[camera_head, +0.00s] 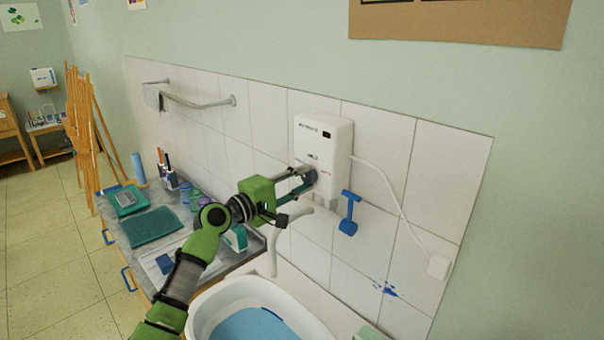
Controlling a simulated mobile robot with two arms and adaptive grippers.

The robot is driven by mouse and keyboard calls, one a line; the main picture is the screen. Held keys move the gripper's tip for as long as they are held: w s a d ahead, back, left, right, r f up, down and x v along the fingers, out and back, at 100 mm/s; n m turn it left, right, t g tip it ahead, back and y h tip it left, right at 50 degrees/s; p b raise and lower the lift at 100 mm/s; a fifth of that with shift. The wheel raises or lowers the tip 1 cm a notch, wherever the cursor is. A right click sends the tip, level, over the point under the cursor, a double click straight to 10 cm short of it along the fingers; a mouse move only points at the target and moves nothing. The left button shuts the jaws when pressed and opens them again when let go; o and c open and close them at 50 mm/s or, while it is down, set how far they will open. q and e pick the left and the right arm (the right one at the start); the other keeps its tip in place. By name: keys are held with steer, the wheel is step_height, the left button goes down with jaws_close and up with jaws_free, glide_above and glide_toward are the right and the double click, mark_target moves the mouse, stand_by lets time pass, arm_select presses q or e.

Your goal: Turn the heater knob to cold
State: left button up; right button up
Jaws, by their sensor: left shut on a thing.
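The white water heater (335,135) is fixed to the tiled wall, with a dark display at its upper right and small markings on its front. My left gripper (309,180) reaches the lower front of the heater from the left and is shut on the heater knob. The fingers hide most of the knob, so its pointer direction cannot be seen. A small blue mark and a small red mark show beside the gripper on the heater's front. My right gripper is not in view.
A white basin (205,310) with blue water stands below. The counter at left holds a teal folded cloth (152,227) and several bottles.

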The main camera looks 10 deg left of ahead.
arm_select(q)
steer(key=shift+n+p, duration=0.55)
steer(key=shift+n, duration=0.65)
steer(key=o, duration=1.1)
steer(key=v, duration=1.2)
